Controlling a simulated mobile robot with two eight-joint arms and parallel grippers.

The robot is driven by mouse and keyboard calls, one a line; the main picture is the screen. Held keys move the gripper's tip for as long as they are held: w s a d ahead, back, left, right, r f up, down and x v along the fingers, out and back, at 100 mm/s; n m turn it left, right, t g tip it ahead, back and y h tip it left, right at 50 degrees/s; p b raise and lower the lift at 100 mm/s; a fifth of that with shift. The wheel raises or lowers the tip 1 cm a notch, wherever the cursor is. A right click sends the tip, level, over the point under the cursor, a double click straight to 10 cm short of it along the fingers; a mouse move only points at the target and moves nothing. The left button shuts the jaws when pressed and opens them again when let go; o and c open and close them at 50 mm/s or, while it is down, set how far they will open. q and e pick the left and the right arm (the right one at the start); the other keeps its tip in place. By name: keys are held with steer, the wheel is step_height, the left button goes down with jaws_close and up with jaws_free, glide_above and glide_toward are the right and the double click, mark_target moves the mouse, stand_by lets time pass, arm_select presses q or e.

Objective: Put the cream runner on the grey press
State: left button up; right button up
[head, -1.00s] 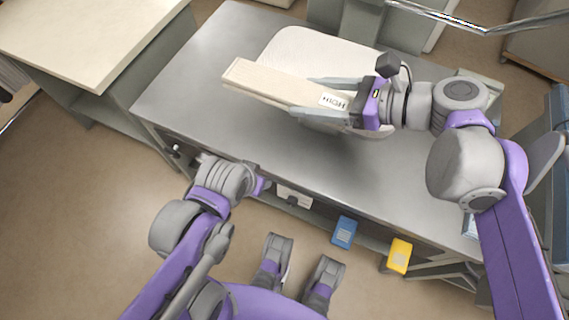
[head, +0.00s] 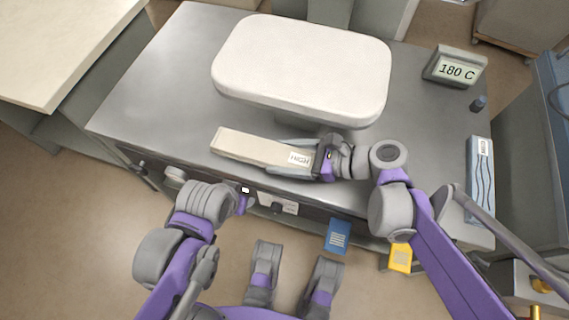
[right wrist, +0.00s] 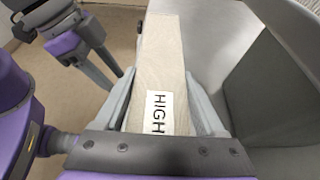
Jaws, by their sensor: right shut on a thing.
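The cream runner (head: 240,148) is a long, flat folded strip with a white "HIGH" label. My right gripper (head: 283,158) is shut on its labelled end. The runner also shows in the right wrist view (right wrist: 163,60), lying lengthwise between the fingers. In the head view it appears over the bare front part of the grey metal top (head: 150,85) of the press, in front of the pale padded board (head: 300,65). I cannot tell whether it touches the top. My left gripper (head: 246,200) is by the front edge; its fingers are too small to read.
A "180 C" display (head: 456,68) stands at the back right. A blue pedal (head: 338,236) and a yellow pedal (head: 400,258) sit low at the front. A cream-topped table (head: 60,45) stands at the left.

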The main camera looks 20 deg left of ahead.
steer(key=shift+f+b, duration=0.75)
steer(key=shift+f, duration=1.4)
steer(key=shift+f, duration=0.25)
steer(key=o, duration=1.6)
steer(key=shift+c, duration=0.2)
steer(key=shift+r, duration=0.15)
steer(key=shift+d+r, duration=0.15)
steer(key=shift+r, duration=0.05)
steer(key=p+v, duration=0.2)
steer(key=v, duration=0.9)
steer(key=shift+d, duration=0.35)
